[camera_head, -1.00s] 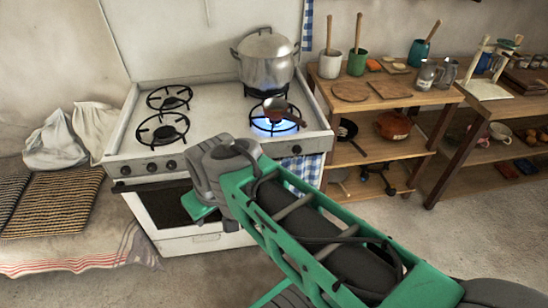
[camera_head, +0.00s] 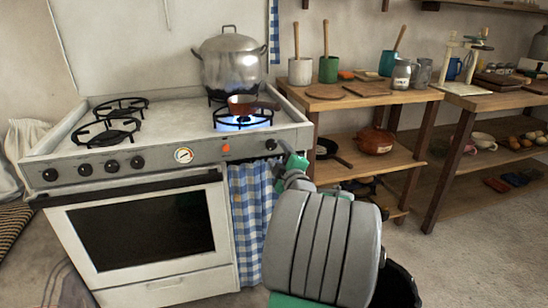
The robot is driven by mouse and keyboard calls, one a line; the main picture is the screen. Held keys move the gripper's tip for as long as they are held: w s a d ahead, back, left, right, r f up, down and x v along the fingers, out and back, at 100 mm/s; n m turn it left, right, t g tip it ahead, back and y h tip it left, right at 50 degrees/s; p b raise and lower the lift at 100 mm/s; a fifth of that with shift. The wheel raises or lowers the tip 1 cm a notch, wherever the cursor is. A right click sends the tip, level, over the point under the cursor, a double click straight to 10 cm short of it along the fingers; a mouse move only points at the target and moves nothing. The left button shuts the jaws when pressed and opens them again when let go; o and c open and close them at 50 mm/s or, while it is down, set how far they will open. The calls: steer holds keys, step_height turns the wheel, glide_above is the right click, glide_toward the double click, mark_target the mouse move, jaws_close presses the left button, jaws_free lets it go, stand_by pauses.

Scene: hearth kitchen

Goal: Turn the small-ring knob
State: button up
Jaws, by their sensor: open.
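The stove's front panel carries several dark knobs (camera_head: 112,166) at the left and a single dark knob (camera_head: 270,145) at the right end. No readable label shows which one is the small-ring knob. My gripper (camera_head: 297,163) is close to the right-end knob, just right of it in the picture. Its green tip shows; the rest is mostly hidden behind my wrist. It is open, with nothing seen in it. I cannot tell whether it touches the panel. The front right burner (camera_head: 243,119) burns with a blue flame.
A small brown pan (camera_head: 243,104) sits over the flame, and a large metal pot (camera_head: 230,60) stands behind it. A checked blue cloth (camera_head: 252,215) hangs below the right-end knob. A wooden shelf (camera_head: 370,100) with jars and boards stands close to the right.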

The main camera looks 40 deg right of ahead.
mark_target(273, 146)
steer(key=x, duration=0.5)
steer(key=shift+w, duration=0.25)
jaws_close()
steer(key=shift+s+d, duration=0.1)
steer(key=shift+d, duration=0.1)
steer(key=shift+a+b, duration=0.1)
steer(key=shift+b, duration=0.2)
